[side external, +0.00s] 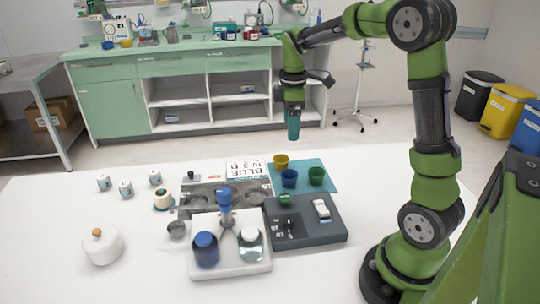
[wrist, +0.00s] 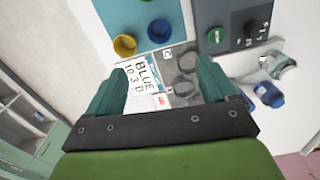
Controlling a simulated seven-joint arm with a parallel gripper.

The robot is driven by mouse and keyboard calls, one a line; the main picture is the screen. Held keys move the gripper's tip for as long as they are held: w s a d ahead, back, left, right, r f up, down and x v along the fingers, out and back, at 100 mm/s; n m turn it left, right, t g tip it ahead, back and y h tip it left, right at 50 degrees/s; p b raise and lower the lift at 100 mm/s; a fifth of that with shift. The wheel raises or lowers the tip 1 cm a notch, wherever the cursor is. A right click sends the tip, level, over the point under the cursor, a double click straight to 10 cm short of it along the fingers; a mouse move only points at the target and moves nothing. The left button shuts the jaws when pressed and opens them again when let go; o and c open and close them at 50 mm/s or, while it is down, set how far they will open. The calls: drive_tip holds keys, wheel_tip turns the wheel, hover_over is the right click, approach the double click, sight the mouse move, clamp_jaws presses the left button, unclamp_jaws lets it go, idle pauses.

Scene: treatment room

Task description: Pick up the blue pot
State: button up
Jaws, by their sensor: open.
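The blue pot (side external: 289,178) is a small open cup standing on a teal mat (side external: 326,185) on the white table. A yellow pot (side external: 281,161) stands behind it and a green pot (side external: 317,176) to its right. My gripper (side external: 293,136) hangs well above the table, pointing down, roughly above and beyond the pots. In the wrist view, the blue pot (wrist: 160,31) is near the top, and the yellow pot (wrist: 125,45) is to its left. There, my gripper (wrist: 168,85) has its fingers apart over a printed card reading BLUE, with nothing between them.
The printed card (side external: 245,169) lies left of the mat. In front are a dark grey device (side external: 325,232) and a white tray (side external: 230,268) with bottles. A white lidded pot (side external: 103,247) and several small jars are at left.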

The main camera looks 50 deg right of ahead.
hover_over(289, 172)
drive_tip(key=s+a, duration=0.1)
drive_tip(key=a, duration=0.1)
wheel_tip(289, 172, down, 12)
drive_tip(key=shift+s+r, duration=0.15)
drive_tip(key=shift+d+f, duration=0.1)
drive_tip(key=shift+f, duration=2.55)
drive_tip(key=c, duration=1.1)
